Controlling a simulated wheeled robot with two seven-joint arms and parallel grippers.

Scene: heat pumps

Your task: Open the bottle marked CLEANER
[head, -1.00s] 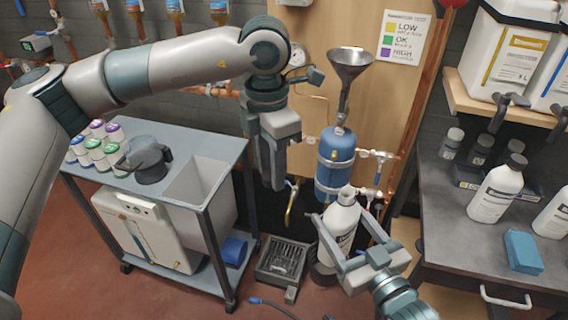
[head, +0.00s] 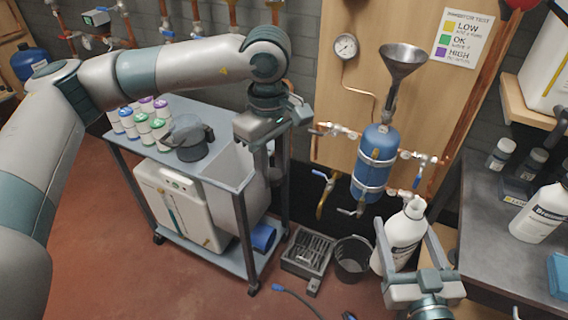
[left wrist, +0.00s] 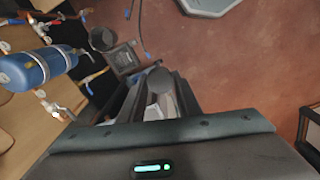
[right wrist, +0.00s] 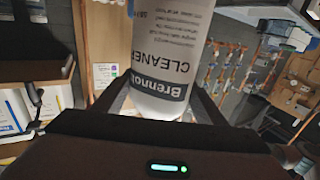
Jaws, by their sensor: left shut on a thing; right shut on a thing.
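The white bottle (head: 398,240) is at lower right in the head view, nearly upright and slightly tilted. Its bare neck (head: 415,207) shows no cap. My right gripper (head: 408,252) is shut around its body. In the right wrist view the bottle (right wrist: 172,60) fills the middle and its label reads CLEANER. My left gripper (head: 272,155) is in the air left of the blue tank, well apart from the bottle. In the left wrist view its fingers are shut on a small dark round cap (left wrist: 160,78). The fingertips are partly hidden in the head view.
A blue tank (head: 374,165) with a metal funnel (head: 402,62) stands on the wooden panel behind the bottle. A dark bucket (head: 352,260) and a grated box (head: 308,252) are on the floor. A cart (head: 215,165) stands left, a workbench (head: 485,215) right.

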